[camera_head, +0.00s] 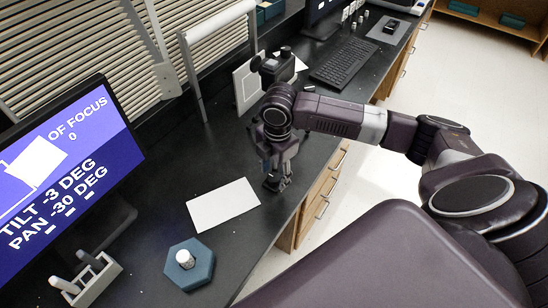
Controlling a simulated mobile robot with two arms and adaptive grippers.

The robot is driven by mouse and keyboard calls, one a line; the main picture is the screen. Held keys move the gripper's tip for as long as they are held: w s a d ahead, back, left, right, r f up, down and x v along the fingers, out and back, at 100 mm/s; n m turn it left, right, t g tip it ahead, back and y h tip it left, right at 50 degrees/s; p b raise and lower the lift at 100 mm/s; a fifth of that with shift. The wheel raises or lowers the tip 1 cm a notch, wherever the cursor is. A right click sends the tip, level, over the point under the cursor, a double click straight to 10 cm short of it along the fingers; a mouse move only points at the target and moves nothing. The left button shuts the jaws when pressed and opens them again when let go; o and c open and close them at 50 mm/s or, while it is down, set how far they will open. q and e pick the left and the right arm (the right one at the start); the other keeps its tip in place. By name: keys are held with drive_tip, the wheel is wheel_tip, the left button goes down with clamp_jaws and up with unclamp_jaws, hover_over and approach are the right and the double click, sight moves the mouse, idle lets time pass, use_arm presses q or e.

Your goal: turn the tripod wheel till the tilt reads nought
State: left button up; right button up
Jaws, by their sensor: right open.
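The monitor (118,150) at the left reads "TILT -3 DEG" and "PAN -30 DEG", with "OF FOCUS 0" above. My right gripper (275,183) points down at the black bench, open, just right of a blank white sheet (222,205). Its fingertips are dark against the bench, and I cannot tell whether they touch anything. A dark device with round knobs (277,66) stands behind my right wrist, partly hidden by it. I cannot make out the tripod wheel for sure. My left gripper is out of view.
A blue hexagonal base (202,272) with a white ribbed cylinder (185,258) stands at the front. A white holder (92,282) is at lower left. A keyboard (342,62) lies farther back. The bench's right edge is close to my right gripper.

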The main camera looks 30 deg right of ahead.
drive_tip(key=shift+f, duration=0.4)
